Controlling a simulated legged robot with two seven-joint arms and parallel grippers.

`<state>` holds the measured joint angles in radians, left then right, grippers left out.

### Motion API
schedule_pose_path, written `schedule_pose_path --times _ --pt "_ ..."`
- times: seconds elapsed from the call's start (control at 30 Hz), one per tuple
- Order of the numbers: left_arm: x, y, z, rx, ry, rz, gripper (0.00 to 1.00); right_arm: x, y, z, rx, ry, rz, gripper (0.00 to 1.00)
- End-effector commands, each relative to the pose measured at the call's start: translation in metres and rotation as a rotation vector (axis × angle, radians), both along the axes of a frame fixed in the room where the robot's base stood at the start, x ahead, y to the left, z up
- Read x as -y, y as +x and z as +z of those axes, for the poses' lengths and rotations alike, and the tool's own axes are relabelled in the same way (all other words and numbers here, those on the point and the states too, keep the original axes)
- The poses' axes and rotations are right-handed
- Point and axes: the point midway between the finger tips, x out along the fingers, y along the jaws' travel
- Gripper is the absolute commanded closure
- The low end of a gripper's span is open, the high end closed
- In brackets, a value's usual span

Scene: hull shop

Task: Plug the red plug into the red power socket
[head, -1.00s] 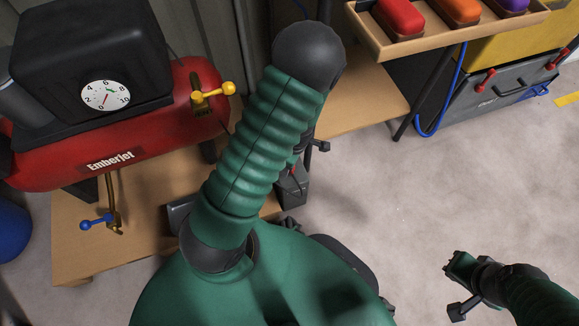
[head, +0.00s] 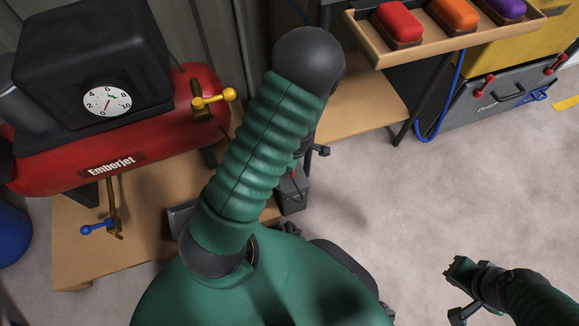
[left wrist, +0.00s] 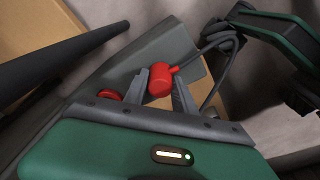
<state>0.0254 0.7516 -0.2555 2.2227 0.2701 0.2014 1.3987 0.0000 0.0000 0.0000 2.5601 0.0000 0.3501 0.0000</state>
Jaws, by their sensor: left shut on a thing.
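In the left wrist view my left gripper (left wrist: 160,92) is shut on the red plug (left wrist: 159,78), which sits between its two grey fingers. A dark cable loops near the plug on the right. A round red part (left wrist: 111,94) shows left of the fingers, by a grey surface; I cannot tell whether it is the red socket. In the head view my left forearm covers the left gripper and the plug. A dark grey box (head: 292,192) with a thin red detail shows beside that arm. My right gripper (head: 458,270) hangs over the bare floor, apart from everything; its opening is unclear.
A red compressor (head: 45,165) with yellow and blue valve handles stands at left on a wooden bench (head: 75,262).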

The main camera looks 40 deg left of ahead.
Motion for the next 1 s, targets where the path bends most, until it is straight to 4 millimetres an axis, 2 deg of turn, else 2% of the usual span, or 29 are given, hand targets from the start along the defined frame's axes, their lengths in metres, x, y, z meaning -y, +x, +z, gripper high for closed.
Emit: schedule_pose_path --times 0.23,0.27,0.7,0.9,1.0 --pt "0.0 0.0 0.042 0.001 0.0 0.0 1.0 0.0 0.0 0.041 0.0 0.0 0.0 1.0" --pt "0.004 -0.002 0.041 -0.002 -0.001 -0.002 1.0 0.0 0.0 0.042 0.001 0.0 0.0 1.0" --pt "0.096 -0.051 0.048 -0.004 0.0 -0.007 1.0 0.0 0.0 0.086 0.0 0.0 0.0 1.0" --pt "0.128 -0.066 0.048 -0.001 0.0 -0.004 1.0 0.0 0.0 0.098 0.0 0.0 0.0 1.0" --pt "0.136 -0.071 0.048 -0.002 0.0 -0.002 1.0 0.0 0.0 0.1 0.0 0.0 0.0 1.0"
